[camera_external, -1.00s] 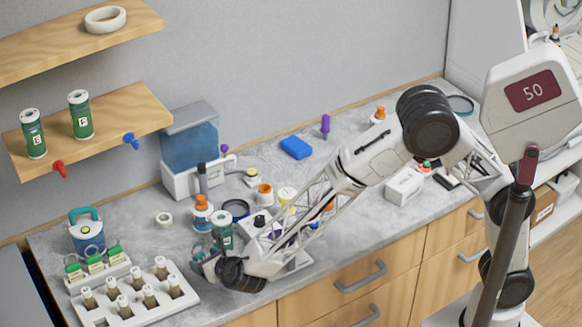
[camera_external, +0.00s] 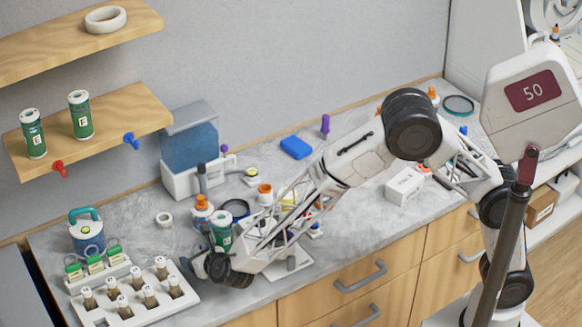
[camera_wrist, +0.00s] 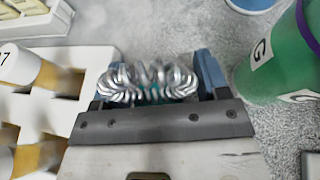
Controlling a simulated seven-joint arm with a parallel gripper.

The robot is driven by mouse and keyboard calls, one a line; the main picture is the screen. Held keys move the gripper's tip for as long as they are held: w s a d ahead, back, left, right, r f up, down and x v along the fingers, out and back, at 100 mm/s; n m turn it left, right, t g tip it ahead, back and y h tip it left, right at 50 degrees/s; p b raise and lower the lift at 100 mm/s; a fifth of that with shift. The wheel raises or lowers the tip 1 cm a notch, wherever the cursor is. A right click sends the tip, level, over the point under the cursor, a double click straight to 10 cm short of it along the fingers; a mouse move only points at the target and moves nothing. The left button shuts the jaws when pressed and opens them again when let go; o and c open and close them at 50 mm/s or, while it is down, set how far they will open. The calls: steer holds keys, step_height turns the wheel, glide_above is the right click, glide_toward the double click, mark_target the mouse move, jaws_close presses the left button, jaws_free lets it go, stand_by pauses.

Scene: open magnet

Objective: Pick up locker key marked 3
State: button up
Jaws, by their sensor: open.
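In the wrist view a bundle of silver coiled rings (camera_wrist: 150,82) with a bit of teal lies between the fingers of my gripper (camera_wrist: 157,78). It looks like a coiled key band; no key or number 3 is readable. The blue-tipped fingers are apart, one on each side of the coil; whether they touch it I cannot tell. In the external view my gripper (camera_external: 196,267) is low at the counter's front edge, and it hides the coil there.
A green canister marked G (camera_wrist: 268,62) stands close on the right; it also shows in the external view (camera_external: 221,232). A white rack (camera_wrist: 88,62) of capped vials is close on the left.

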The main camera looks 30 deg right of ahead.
stand_by(0.3)
steer(key=c, duration=1)
step_height(320, 180, up, 10)
stand_by(0.4)
stand_by(0.5)
